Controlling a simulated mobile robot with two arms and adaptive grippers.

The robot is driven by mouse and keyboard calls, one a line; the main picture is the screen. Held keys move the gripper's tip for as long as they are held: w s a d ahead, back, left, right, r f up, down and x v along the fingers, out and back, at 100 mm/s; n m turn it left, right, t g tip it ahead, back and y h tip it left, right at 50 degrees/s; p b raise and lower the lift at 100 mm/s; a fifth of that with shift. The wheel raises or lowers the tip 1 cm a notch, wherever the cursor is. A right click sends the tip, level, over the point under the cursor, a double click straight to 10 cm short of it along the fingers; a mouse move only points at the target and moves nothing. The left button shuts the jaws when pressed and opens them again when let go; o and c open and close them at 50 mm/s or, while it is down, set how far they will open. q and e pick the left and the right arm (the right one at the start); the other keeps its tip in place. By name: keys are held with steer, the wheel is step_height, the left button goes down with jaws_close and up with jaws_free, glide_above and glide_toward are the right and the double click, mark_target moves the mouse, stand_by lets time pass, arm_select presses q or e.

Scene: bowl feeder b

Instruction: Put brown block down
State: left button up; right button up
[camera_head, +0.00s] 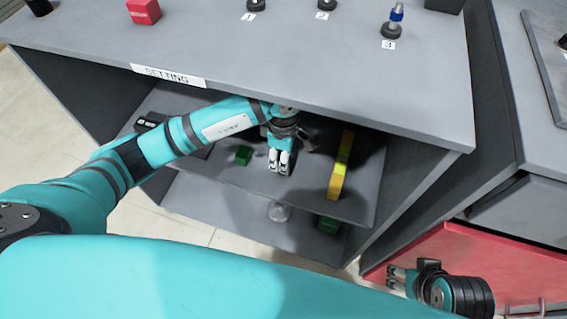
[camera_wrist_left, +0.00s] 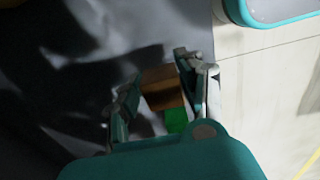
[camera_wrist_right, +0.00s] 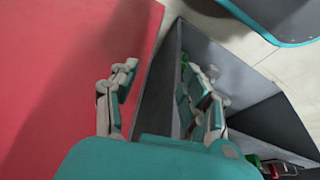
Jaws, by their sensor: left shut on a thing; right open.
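The brown block (camera_wrist_left: 162,88) shows between the two fingers of my left gripper (camera_wrist_left: 158,76) in the left wrist view, and the gripper is shut on it. In the head view my left gripper (camera_head: 279,162) is low over the inner shelf (camera_head: 225,180) under the tabletop, and the brown block cannot be made out there. I cannot tell whether the block touches the shelf. My right gripper (camera_head: 398,278) is open and empty, beside the red surface at lower right. It also shows in the right wrist view (camera_wrist_right: 160,78).
A green block (camera_head: 243,155) lies on the shelf left of my left gripper. A row of yellow and orange blocks (camera_head: 341,165) lies to its right. The tabletop (camera_head: 250,55) overhangs the shelf. Another green object (camera_head: 329,225) is lower down. A red surface (camera_head: 470,260) is at right.

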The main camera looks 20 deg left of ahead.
arm_select(q)
steer(key=shift+w+f+b, duration=0.1)
steer(key=shift+f+b, duration=0.3)
steer(key=shift+f, duration=1.3)
steer(key=shift+f, duration=0.1)
steer(key=o, duration=1.2)
steer(key=shift+o, duration=0.2)
step_height(320, 180, up, 7)
steer(key=shift+f+p, duration=0.15)
steer(key=shift+p, duration=0.6)
steer(key=shift+r, duration=0.5)
